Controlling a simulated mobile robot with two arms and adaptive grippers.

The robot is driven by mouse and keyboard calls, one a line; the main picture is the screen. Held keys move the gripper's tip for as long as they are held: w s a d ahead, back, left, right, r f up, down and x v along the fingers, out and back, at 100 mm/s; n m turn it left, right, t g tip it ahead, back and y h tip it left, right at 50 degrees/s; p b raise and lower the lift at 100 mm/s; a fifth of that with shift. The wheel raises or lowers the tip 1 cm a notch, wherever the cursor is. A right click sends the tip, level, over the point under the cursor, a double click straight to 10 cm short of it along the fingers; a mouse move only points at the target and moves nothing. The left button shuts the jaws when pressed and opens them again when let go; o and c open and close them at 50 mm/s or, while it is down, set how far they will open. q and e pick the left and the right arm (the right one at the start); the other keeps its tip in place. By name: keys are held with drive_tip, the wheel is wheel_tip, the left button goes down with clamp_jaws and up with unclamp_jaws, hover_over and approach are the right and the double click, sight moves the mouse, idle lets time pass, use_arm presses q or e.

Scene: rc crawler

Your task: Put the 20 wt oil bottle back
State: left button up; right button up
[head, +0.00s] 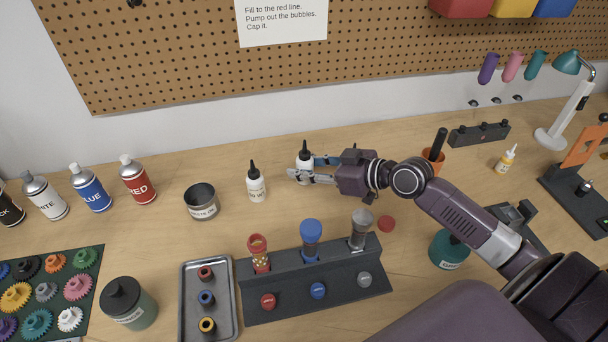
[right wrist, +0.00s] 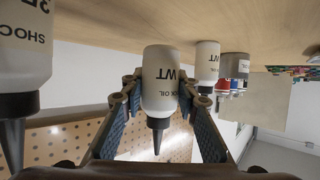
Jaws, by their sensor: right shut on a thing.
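My right gripper (head: 298,173) is shut on a white oil bottle (head: 304,152) with a black pointed cap. In the right wrist view, which is upside down, the held bottle (right wrist: 160,88) sits between both fingers and reads "WT" and "OIL"; its number is not readable. It is upright, at or just above the bench; I cannot tell whether it touches. A second white bottle (head: 256,187) stands apart to its left. A third bottle (right wrist: 24,60), marked "SHOCK", is close in the right wrist view; my wrist hides it in the head view. My left gripper is not in view.
A waste oil tin (head: 202,204) stands left of the second bottle. A black shock stand (head: 316,283) and a metal tray (head: 222,332) are in front. Spray cans (head: 138,182) stand at the left. An orange cup (head: 432,160) is behind my arm. The pegboard (head: 190,60) rises behind.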

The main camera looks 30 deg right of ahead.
wheel_tip(320, 180, down, 3)
drive_tip(key=shift+r, duration=0.1)
drive_tip(key=shift+f, duration=0.3)
drive_tip(key=o, duration=1.2)
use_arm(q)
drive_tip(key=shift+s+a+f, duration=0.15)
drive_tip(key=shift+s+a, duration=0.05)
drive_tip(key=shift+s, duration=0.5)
use_arm(e)
drive_tip(key=shift+r, duration=0.2)
drive_tip(key=b+v, duration=0.2)
drive_tip(key=v, duration=0.8)
drive_tip(key=shift+s+d+r, duration=0.1)
drive_tip(key=shift+s+d, duration=0.1)
drive_tip(key=shift+s, duration=0.05)
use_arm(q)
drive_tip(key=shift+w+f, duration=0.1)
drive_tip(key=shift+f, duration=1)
use_arm(e)
drive_tip(key=shift+s+d+r, duration=0.3)
drive_tip(key=shift+s+r, duration=0.05)
drive_tip(key=shift+s, duration=0.15)
